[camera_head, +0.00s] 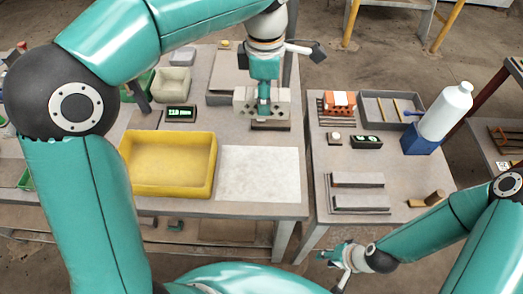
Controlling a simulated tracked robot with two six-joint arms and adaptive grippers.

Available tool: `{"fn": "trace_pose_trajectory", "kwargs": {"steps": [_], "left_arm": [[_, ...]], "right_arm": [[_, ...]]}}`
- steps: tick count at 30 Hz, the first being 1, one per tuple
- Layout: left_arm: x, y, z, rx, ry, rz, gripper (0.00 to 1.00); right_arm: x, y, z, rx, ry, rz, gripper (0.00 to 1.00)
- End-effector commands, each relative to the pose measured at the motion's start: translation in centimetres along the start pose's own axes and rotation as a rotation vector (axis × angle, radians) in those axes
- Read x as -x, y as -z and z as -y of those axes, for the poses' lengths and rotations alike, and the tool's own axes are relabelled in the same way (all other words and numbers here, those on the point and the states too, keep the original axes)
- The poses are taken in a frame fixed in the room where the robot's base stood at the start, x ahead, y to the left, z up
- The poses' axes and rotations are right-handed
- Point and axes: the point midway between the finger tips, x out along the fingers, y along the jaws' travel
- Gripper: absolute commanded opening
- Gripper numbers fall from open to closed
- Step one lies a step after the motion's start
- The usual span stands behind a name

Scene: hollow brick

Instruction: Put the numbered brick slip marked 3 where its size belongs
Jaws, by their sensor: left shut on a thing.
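My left gripper (264,112) points down at a pale block with holes (281,104) at the back of the left table. It is shut on a small piece mostly hidden by its fingers; I cannot read any number on it. A flat dark brown piece (270,126) lies just in front of the block. Orange brick pieces (341,99) lie on a dark ribbed rack on the right table; no marking on them is legible. My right gripper (335,258) hangs low in front of the right table, away from these things; its jaws are too small to judge.
A yellow tray (168,192) and a white sheet (258,174) lie at the left table's front. A small display (181,114) stands behind. A gap separates the tables.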

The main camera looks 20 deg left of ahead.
Motion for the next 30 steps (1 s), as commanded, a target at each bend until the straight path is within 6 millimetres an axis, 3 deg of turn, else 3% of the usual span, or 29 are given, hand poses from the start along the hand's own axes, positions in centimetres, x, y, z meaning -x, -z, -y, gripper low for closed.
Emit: {"fn": "trace_pose_trajectory", "kwargs": {"steps": [15, 30], "left_arm": [[-12.4, 1.3, 0.1, 0.028, 0.006, -0.003, 0.00], [-18.0, 1.3, 0.1, 0.029, 0.003, -0.001, 0.00]], "right_arm": [[0.4, 0.0, 0.1, 0.000, 0.000, 0.000, 0.31], [0.9, 0.0, 0.3, 0.000, 0.000, 0.000, 0.31]]}}
